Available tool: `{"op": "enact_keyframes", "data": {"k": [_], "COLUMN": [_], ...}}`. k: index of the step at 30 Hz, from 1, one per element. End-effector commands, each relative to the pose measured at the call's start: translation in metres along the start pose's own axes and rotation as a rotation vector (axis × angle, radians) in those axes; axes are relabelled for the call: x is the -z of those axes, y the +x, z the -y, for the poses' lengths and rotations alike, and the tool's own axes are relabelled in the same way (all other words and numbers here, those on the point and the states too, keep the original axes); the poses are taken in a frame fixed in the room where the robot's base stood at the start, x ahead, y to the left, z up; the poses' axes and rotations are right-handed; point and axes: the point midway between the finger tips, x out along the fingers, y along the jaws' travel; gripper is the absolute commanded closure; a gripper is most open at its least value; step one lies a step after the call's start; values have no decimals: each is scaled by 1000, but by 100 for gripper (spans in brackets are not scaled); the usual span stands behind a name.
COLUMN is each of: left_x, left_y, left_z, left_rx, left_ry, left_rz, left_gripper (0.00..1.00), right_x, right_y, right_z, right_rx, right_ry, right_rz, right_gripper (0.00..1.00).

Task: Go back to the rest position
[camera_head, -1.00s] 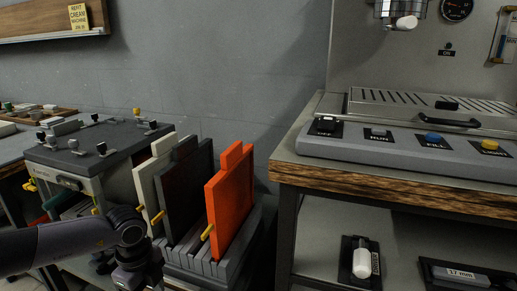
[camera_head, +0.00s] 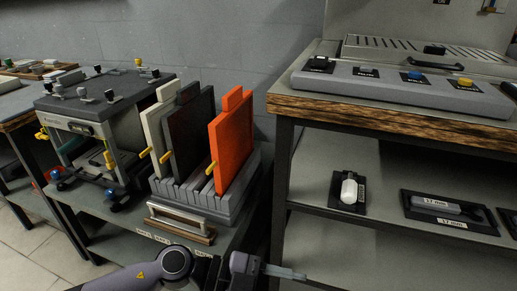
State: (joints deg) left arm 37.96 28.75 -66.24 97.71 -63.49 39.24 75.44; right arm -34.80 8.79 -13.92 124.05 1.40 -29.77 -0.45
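My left arm comes in along the bottom edge. Its gripper (camera_head: 285,272) points right, low in front of the rack and the right-hand bench. Only a thin grey finger shows, so I cannot tell whether it is open or shut. No held object is visible. My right gripper is out of view.
A grey slotted rack (camera_head: 205,203) holds upright white, dark and orange (camera_head: 232,142) panels with yellow handles. The right bench (camera_head: 390,118) carries a button machine (camera_head: 395,80). Its lower shelf (camera_head: 310,190) holds tools. Floor (camera_head: 30,250) shows at lower left.

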Motion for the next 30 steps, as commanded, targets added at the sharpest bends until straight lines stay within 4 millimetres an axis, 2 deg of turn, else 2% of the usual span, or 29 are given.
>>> {"op": "enact_keyframes", "data": {"k": [1,3,7,11,15,17,20,24,30], "left_x": [15,30,42,33,6,-11,-39,-74,-104], "left_y": [6,7,-5,-31,-67,-83,-109,-139,-166], "left_z": [5,17,40,54,52,44,21,-25,-102], "left_rx": [95,235,499,752,986,1068,1176,1255,1255], "left_ry": [-18,-37,-103,-202,-342,-411,-535,-708,-924], "left_rz": [-70,-136,-198,-180,-83,-20,105,293,524], "left_gripper": [47,47,47,47,47,47,47,47,47], "right_x": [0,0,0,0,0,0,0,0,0], "right_y": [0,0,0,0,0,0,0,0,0], "right_z": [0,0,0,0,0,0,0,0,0], "right_rx": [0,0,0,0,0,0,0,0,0], "right_ry": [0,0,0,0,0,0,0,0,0], "right_rz": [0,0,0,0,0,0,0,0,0], "right_gripper": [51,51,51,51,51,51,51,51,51]}}
